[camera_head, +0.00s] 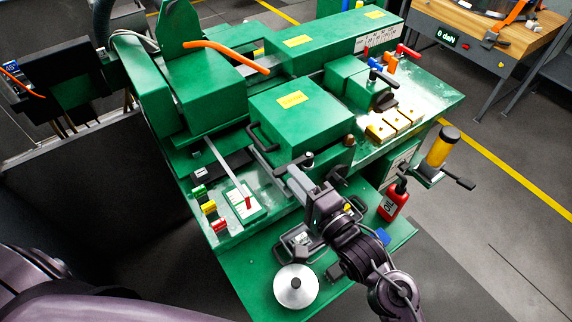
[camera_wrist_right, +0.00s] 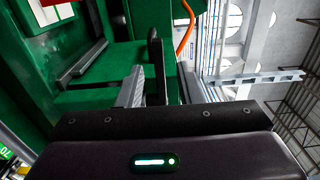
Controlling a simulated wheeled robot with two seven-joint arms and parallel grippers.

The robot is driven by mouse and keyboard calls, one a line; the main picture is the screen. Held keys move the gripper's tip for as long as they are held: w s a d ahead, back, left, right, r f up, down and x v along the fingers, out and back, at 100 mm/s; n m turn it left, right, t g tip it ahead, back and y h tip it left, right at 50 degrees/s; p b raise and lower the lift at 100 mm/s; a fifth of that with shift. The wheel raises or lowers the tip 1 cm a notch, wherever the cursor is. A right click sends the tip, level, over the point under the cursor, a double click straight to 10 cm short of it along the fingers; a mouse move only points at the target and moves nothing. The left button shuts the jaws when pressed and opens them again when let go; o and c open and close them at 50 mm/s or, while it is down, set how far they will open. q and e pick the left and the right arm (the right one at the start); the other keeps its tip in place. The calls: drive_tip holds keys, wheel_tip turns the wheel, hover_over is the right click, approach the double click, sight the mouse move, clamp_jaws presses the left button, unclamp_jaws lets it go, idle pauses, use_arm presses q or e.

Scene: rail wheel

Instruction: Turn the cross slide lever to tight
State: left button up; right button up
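The green machine (camera_head: 300,110) fills the middle of the head view. My right gripper (camera_head: 292,172) reaches in from the lower right to the front of its green carriage block, beside a short lever with a dark knob (camera_head: 308,157). In the right wrist view the grey fingers of my right gripper (camera_wrist_right: 160,78) stand apart, with a dark upright bar (camera_wrist_right: 154,50) between them. I cannot tell whether they touch it, or which lever is the cross slide lever; no tight mark is readable. My left gripper is out of view; only my left arm shows at lower left.
Red, orange and blue levers (camera_head: 390,62) stand at the right of the machine. A red oil bottle (camera_head: 393,200) and a yellow cylinder (camera_head: 440,148) stand right of my right arm. A round metal disc (camera_head: 295,287) lies on the green lower shelf. Open floor lies at lower right.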

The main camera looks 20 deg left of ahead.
drive_tip(key=shift+p+x, duration=0.35)
drive_tip(key=shift+x, duration=1.85)
drive_tip(key=shift+f, duration=0.1)
clamp_jaws()
